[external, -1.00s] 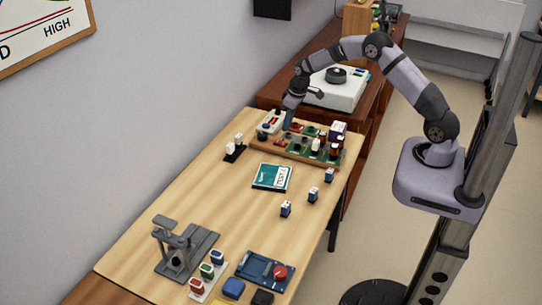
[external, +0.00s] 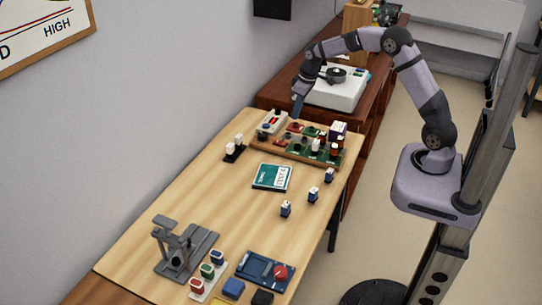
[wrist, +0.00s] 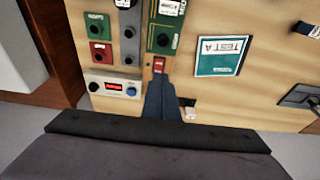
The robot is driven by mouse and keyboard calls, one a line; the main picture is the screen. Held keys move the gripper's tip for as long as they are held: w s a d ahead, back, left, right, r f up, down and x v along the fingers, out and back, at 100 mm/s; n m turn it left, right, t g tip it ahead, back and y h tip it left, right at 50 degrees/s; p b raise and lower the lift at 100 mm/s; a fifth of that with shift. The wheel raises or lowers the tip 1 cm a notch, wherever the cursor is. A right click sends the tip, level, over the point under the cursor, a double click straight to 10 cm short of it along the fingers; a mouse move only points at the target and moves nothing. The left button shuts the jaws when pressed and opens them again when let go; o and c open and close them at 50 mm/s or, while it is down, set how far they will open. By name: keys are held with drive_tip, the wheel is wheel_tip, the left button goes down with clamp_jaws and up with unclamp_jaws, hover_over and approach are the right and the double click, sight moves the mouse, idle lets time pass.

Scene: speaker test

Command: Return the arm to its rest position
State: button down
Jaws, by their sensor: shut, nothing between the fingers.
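My gripper (external: 297,112) is shut and empty. It points down and hangs above the far end of the wooden table, over the module board (external: 258,146). In the wrist view my closed fingers (wrist: 160,84) show in the middle, in front of a small red piece (wrist: 158,65) on the board. I cannot tell the exact height of the fingertips above the board. My arm arches from its base on the right over to the table.
A teal booklet (external: 271,177) lies near the board, with small blue-and-white blocks (external: 286,209) to its right. A white device (external: 338,92) stands on the brown cabinet behind. A grey stand (external: 185,247) and a blue tray (external: 266,270) are at the near end. The table's middle is mostly clear.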

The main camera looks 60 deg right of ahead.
drive_tip(key=s+a+g, duration=0.1)
drive_tip(key=s+a, duration=0.3)
drive_tip(key=s, duration=0.5)
drive_tip(key=s+a+f, duration=0.1)
drive_tip(key=s+a, duration=0.4)
drive_tip(key=s, duration=0.5)
drive_tip(key=s+a+f+g, duration=0.1)
drive_tip(key=s+a, duration=0.4)
drive_tip(key=s, duration=0.4)
drive_tip(key=shift+s+g, duration=0.3)
drive_tip(key=shift+f, duration=0.1)
idle(0.8)
